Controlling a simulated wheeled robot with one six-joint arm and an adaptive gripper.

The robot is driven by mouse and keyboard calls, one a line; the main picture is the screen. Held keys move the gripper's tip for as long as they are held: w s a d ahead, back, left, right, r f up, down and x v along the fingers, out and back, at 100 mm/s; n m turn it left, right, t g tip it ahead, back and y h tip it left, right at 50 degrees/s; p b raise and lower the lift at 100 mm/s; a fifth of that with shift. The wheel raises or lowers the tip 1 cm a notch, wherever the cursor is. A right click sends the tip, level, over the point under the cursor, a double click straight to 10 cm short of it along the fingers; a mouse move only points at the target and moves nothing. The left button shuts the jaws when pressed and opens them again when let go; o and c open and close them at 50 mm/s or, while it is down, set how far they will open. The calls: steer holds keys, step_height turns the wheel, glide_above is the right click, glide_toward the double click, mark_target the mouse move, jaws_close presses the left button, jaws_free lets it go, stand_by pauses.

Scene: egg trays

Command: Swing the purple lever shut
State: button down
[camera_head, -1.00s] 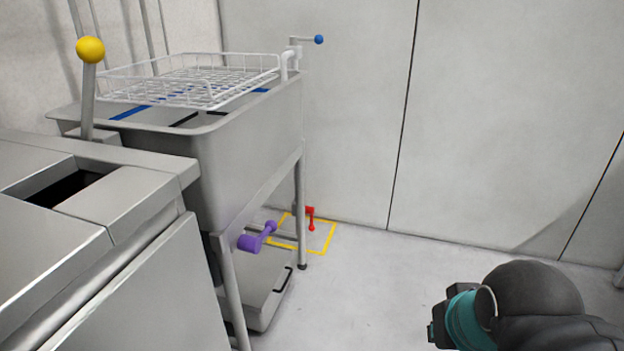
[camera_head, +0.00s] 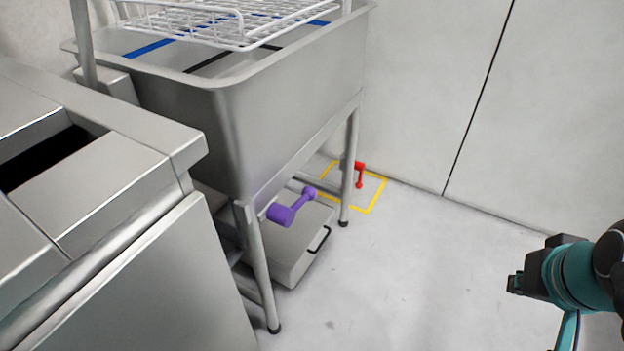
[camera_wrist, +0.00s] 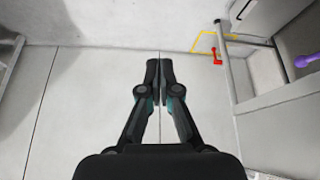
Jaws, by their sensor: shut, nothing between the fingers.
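The purple lever (camera_head: 290,207) sticks out under the front of the grey sink, with its knobbed end toward the upper right in the head view. In the wrist view the purple lever (camera_wrist: 307,60) shows at the right edge, partly cut off. My gripper (camera_wrist: 166,62) is shut and empty, with its fingertips together over bare floor. In the head view my gripper (camera_head: 514,284) is at the right, well apart from the lever.
The sink (camera_head: 285,100) stands on legs, with a white wire rack (camera_head: 240,42) on top. A box with a black handle (camera_head: 285,262) sits below. A red lever (camera_head: 359,172) is near a yellow floor outline (camera_head: 372,203). A steel counter (camera_head: 130,260) fills the left. The floor between is clear.

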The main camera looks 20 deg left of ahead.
steer(key=w+a+r+n+g+y, duration=0.1)
steer(key=w+a+r+n, duration=0.3)
steer(key=w+a, duration=0.3)
steer(key=n+g+y+b, duration=0.15)
steer(key=n+g, duration=0.25)
steer(key=n, duration=0.8)
glide_above(310, 189)
steer(key=d, duration=0.3)
steer(key=shift+s+r+h, duration=0.1)
steer(key=shift+s+h, duration=0.15)
steer(key=shift+s, duration=0.05)
steer(key=a+f, duration=0.1)
steer(key=f, duration=0.3)
steer(key=f+b, duration=0.1)
steer(key=f, duration=0.4)
steer(key=a+f, duration=0.1)
steer(key=f, duration=0.3)
steer(key=shift+w+a+f+b, duration=0.3)
steer(key=shift+f+b, duration=0.1)
